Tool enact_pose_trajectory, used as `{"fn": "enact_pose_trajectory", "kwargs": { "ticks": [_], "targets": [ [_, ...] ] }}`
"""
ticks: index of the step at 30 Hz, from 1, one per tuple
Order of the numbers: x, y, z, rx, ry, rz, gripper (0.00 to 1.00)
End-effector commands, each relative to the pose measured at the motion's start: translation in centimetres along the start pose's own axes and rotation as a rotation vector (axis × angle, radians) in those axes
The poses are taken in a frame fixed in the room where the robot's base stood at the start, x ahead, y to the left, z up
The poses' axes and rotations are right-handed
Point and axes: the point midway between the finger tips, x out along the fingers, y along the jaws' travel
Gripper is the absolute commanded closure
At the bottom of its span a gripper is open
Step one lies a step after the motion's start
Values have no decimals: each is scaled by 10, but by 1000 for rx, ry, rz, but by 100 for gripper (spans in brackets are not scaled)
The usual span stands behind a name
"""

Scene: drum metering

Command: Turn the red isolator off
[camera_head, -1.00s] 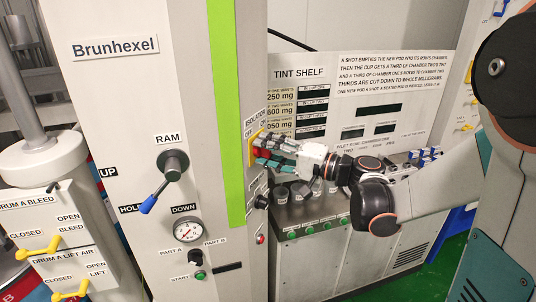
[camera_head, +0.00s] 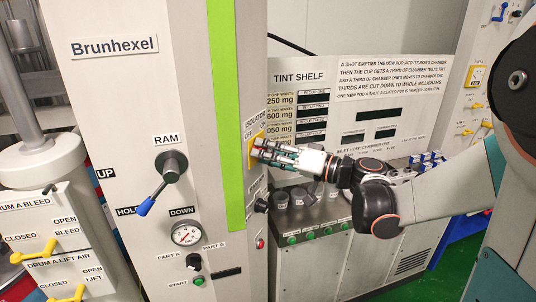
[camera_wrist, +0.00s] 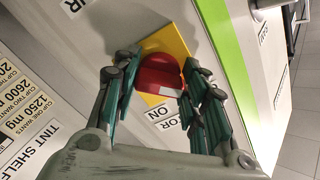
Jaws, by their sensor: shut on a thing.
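The red isolator knob (camera_wrist: 160,74) sits on a yellow plate (camera_wrist: 178,40) on the machine's side face. A pale mark shows at the knob's lower edge in the wrist view, on the side towards the "ON" lettering. The yellow plate (camera_head: 251,153) also shows at the column's edge in the head view, under the "ISOLATOR" label. My gripper (camera_wrist: 160,68) has its green-padded fingers on both sides of the knob and is shut on it. In the head view my gripper (camera_head: 262,150) reaches in from the right and hides the knob.
The ram lever (camera_head: 157,186) with its blue handle and the pressure gauge (camera_head: 187,232) are on the column's front. The tint shelf (camera_head: 298,112) stands behind my arm, with grey cups (camera_head: 298,195) below the gripper. A black knob (camera_head: 261,206) sticks out below the isolator.

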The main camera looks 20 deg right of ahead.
Motion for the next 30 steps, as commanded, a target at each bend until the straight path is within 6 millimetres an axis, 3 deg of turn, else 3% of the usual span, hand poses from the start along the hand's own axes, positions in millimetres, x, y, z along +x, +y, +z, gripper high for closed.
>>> {"fn": "enact_pose_trajectory", "kwargs": {
  "ticks": [13, 14, 16, 30],
  "targets": [
    [0, 1, 2, -12, -4, 2, 84],
    [0, 1, 2, -12, -4, 2, 56],
    [0, 1, 2, -11, -3, 2, 40],
    [-9, 1, 0, -9, 0, 2, 40]
  ]
}}
